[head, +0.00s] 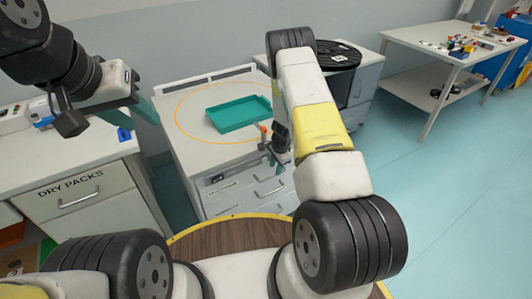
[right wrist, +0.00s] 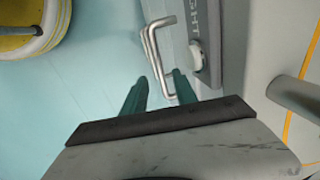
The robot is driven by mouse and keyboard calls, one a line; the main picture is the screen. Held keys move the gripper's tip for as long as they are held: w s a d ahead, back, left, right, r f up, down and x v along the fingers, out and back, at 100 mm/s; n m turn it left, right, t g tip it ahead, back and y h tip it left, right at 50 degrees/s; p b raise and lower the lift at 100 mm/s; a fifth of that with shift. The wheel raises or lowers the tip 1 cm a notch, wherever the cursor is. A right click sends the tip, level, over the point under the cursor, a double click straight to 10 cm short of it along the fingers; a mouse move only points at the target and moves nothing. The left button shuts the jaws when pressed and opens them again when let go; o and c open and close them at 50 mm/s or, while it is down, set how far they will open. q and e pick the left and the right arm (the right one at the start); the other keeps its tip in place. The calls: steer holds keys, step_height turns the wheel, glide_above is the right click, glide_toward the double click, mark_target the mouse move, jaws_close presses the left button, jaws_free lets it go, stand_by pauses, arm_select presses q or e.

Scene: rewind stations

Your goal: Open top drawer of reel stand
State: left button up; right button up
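A light drawer cabinet (head: 205,155) stands in the middle of the head view, with several handled drawers on its front. Behind it on the right, a grey cabinet with a black reel (head: 338,54) on top looks like the reel stand; my right arm partly hides it. My right gripper (head: 268,145) is at the light cabinet's front right edge. In the right wrist view its green fingers (right wrist: 158,85) are apart, near a metal bar handle (right wrist: 155,50) that reaches between them; contact is unclear. My left gripper (head: 146,100) is raised at the left; its finger gap is unclear.
A teal tray (head: 238,114) lies on the light cabinet inside an orange ring. A "DRY PACKS" cabinet (head: 80,200) stands left. A white table (head: 445,45) with small parts is at the back right. Blue-green floor (head: 440,190) is clear on the right.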

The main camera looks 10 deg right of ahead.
mark_target(274, 175)
steer(key=shift+w+a+f, duration=0.1)
steer(key=shift+w+f, duration=0.1)
steer(key=shift+f, duration=0.85)
steer(key=shift+w+f, duration=0.2)
steer(key=shift+f, duration=0.85)
jaws_close()
